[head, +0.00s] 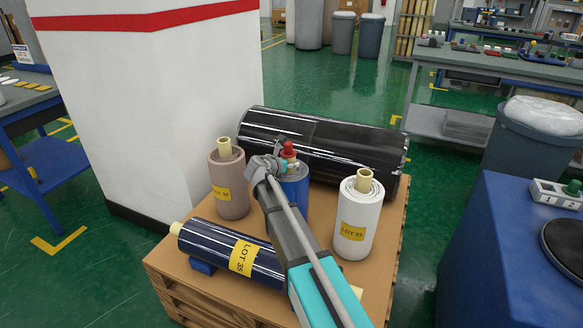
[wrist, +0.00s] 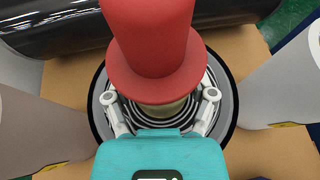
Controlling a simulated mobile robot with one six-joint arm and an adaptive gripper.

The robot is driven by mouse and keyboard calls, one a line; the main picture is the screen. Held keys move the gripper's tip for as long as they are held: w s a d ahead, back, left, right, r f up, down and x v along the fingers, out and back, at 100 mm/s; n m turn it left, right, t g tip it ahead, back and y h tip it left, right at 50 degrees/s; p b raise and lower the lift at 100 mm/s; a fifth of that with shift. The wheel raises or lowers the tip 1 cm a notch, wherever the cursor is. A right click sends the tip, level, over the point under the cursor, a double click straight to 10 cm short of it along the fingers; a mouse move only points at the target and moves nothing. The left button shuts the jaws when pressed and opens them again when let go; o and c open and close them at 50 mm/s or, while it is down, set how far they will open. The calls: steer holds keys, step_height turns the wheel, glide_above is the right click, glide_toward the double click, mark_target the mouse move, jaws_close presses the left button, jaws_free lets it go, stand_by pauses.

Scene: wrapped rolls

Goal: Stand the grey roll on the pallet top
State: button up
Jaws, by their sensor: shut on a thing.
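A brownish-grey roll (head: 229,190) with a pale core and yellow label stands upright on the wooden pallet top (head: 330,284); it is the nearest to grey in the head view. It also shows at the left of the wrist view (wrist: 42,135). My gripper (head: 283,163) is to its right, over a blue roll (head: 297,189). In the wrist view my fingers (wrist: 160,112) close around the pale core at this roll's ringed grey end face (wrist: 225,105). A red flanged plug (wrist: 155,45) sits above and hides part of the grip. Whether the blue roll touches the pallet is hidden.
A white roll (head: 355,222) stands close at the right. A navy roll (head: 228,254) lies at the front left. A big black roll (head: 325,143) lies along the back. A white pillar (head: 160,100) rises behind the pallet's left side.

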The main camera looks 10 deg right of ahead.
steer(key=shift+f, duration=0.2)
stand_by(0.3)
steer(key=o, duration=1.2)
steer(key=shift+o, duration=0.2)
steer(key=shift+r, duration=0.2)
steer(key=p+v, duration=0.4)
steer(key=v, duration=0.8)
steer(key=shift+p, duration=0.3)
